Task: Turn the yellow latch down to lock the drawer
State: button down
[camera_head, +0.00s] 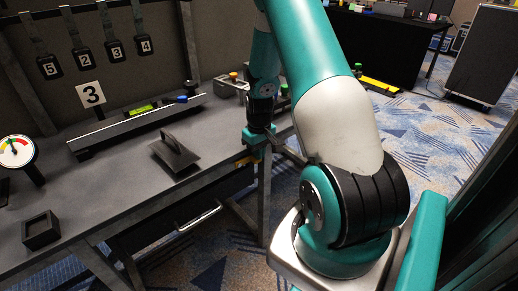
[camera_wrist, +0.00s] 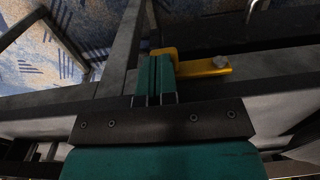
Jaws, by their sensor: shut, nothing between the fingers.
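The yellow latch (camera_wrist: 205,68) lies sideways in the wrist view, with a grey bolt head near its right end. Its left end is bent and passes beside my gripper's fingertips. My gripper (camera_wrist: 156,72) has its teal fingers together, with nothing between them. They overlap the latch's left part in the picture; I cannot tell whether they touch. In the head view my gripper (camera_head: 257,142) is at the table's right front corner, with a bit of the yellow latch (camera_head: 243,161) just below. The drawer's pale handle (camera_head: 198,217) shows under the tabletop; how far the drawer is closed is unclear.
The grey table (camera_head: 110,175) carries a dark plate with a grip (camera_head: 174,154), a long rail (camera_head: 135,124), a small open box (camera_head: 41,230) and a gauge (camera_head: 16,152). A metal table leg (camera_head: 264,195) stands just below my gripper. Carpeted floor is open to the right.

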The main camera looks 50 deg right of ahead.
jog(key=shift+s+d+f, duration=0.1)
jog(key=shift+d+f, duration=0.1)
jog(key=shift+f, duration=0.3)
jog(key=shift+d+f, duration=0.15)
jog(key=shift+f, duration=0.3)
jog(key=shift+r, duration=0.15)
jog(key=shift+r+p, duration=0.65)
jog(key=shift+r, duration=0.1)
jog(key=shift+r+p, duration=0.5)
jog(key=shift+r, duration=0.05)
notch_tip(320, 180, up, 13)
jog(key=p, duration=0.2)
jog(key=shift+d+p, duration=0.15)
jog(key=shift+p, duration=0.15)
jog(key=shift+f, duration=0.1)
